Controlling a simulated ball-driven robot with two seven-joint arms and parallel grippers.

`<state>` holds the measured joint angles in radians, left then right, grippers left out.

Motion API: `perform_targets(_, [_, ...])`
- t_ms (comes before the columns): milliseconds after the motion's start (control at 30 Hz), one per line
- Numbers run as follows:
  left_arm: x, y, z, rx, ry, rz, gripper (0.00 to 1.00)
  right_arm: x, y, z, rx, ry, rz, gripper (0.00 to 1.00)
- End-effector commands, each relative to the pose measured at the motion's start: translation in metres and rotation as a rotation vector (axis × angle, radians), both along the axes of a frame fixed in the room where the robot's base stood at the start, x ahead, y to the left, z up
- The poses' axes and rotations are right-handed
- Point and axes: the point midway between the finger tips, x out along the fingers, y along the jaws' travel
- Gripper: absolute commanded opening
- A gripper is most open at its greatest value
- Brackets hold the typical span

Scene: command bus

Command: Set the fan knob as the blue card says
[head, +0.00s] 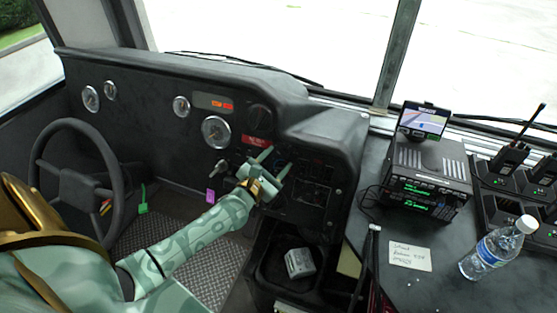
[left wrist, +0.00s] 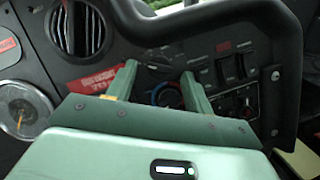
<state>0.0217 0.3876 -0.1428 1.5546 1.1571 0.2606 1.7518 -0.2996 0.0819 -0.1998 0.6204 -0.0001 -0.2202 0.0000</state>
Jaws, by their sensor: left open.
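My left gripper (head: 273,164) is open and empty in front of the dashboard's centre panel. In the left wrist view its two fingers (left wrist: 159,72) point at the panel, with a dark round knob (left wrist: 160,60) beyond the fingertips. A second round control with a blue and red ring (left wrist: 168,96) shows between the fingers, partly hidden by the gripper body. I cannot read which of the two is the fan knob, nor its setting. I make out no blue card in either view. My right gripper is not in view.
A red label (head: 257,140) and a round air vent (head: 260,117) are close to the fingers. The steering wheel (head: 45,172) is at the left. A handwritten white note (head: 410,257), a bottle (head: 492,250) and a radio unit (head: 430,180) are on the right counter.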

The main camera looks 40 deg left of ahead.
Motion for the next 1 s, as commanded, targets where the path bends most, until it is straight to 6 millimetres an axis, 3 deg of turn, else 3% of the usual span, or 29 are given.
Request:
perform_targets(133, [0.0105,0.0004,-0.0004,0.000,0.001,0.000,0.52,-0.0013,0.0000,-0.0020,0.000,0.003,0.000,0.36])
perform_targets(400, [0.0120,0.0005,-0.0001,0.001,0.001,0.000,0.52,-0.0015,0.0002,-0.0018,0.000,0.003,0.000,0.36])
perform_targets(567, [0.0118,0.0005,0.0000,0.001,0.001,0.000,0.10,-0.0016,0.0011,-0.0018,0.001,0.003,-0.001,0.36])
perform_targets(600, [0.0118,0.0005,-0.0001,0.001,0.001,0.000,0.07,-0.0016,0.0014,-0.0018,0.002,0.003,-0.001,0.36])
perform_targets(1000, [0.0117,0.0015,0.0016,0.058,0.015,-0.022,0.07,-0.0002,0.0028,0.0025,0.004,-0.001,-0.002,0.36])
